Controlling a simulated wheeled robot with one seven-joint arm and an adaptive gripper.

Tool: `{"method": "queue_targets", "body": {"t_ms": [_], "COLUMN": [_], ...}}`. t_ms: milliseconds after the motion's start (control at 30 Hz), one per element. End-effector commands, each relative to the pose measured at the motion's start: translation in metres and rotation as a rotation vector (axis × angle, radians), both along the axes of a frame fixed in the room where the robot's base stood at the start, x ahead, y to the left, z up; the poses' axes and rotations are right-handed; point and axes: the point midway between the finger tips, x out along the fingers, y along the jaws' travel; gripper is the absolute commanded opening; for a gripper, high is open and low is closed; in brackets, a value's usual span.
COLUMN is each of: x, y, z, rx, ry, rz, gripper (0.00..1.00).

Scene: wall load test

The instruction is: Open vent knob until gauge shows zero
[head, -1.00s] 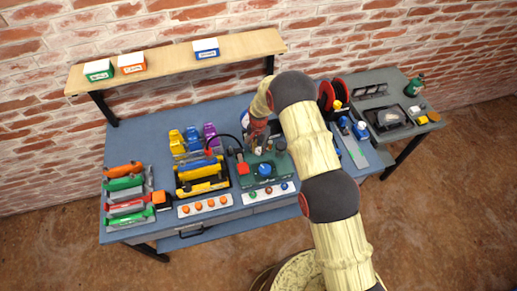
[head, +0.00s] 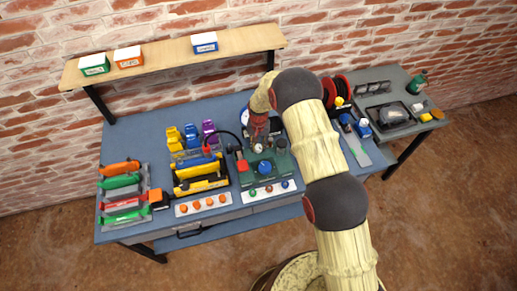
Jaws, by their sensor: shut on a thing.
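My gripper (head: 258,146) points down over the green test block (head: 247,180) in the middle of the bench. Its fingers are closed at a small knob, which looks to be the vent knob; the fingers and wrist hide most of it. A round white and blue thing (head: 244,117), perhaps the gauge, shows partly behind my gripper on its left. Its needle cannot be read. A blue knob (head: 264,167) stands on the front of the block, apart from the fingers. A dark round knob (head: 281,144) stands just right of the gripper.
A yellow hand pump (head: 200,178) stands further left. A panel with small knobs (head: 267,191) lies in front. Reels (head: 336,90) stand right of my arm. A wooden shelf (head: 180,52) overhangs the back.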

Motion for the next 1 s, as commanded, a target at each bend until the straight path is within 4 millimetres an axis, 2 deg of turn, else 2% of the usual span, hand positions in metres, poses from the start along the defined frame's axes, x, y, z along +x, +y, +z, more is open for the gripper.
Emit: {"method": "queue_targets", "body": {"t_ms": [1000], "x": [0.002], "y": [0.0011], "z": [0.0007], "rx": [0.0], "ry": [-0.006], "rz": [0.932], "gripper": [0.01]}}
